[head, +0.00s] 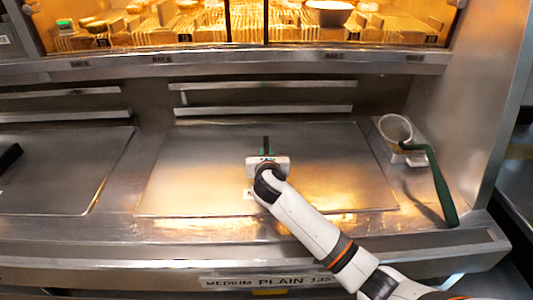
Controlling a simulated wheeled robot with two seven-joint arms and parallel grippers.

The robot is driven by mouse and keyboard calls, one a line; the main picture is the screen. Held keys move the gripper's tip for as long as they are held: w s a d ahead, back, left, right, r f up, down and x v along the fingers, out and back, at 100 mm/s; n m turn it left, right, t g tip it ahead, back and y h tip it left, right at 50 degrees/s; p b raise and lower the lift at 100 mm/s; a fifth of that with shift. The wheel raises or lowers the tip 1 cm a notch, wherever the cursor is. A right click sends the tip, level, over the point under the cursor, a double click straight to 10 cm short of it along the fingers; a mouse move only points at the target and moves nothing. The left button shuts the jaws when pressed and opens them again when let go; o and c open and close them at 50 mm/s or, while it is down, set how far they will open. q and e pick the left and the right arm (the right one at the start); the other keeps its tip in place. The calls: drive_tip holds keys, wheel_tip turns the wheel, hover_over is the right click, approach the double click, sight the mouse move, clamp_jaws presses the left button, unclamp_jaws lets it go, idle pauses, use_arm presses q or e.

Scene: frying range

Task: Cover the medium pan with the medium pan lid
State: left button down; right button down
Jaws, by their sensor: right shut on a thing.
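A wide, flat metal plate (190,180), which looks like the medium pan lid, lies level at the middle of the range, with a small, partly covered white label near its front. My right gripper (266,150) is over its middle, pointing away from me, and is shut on what looks like the dark handle; the gripper hides most of the grip. The medium pan is not visible as a separate thing; I cannot tell whether it lies under the plate. My left gripper is not in view.
A similar plate (60,170) with a black handle (9,156) is at the left. At the right, a metal holder (388,130) bears a round ring tool with a green handle (444,190). Metal rails (265,110) run behind. A lit cabinet with wire racks (200,25) is above.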

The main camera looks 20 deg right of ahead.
drive_tip(key=shift+s+f, duration=0.1)
drive_tip(key=shift+f, duration=0.2)
drive_tip(key=c, duration=1.3)
unclamp_jaws()
drive_tip(key=shift+o, duration=0.5)
drive_tip(key=shift+f, duration=0.15)
drive_tip(key=shift+o, duration=0.6)
drive_tip(key=shift+r, duration=0.2)
drive_tip(key=shift+r+p, duration=0.35)
drive_tip(key=shift+p, duration=0.05)
wheel_tip(320, 180, up, 6)
drive_tip(key=p, duration=0.8)
drive_tip(key=shift+r, duration=0.25)
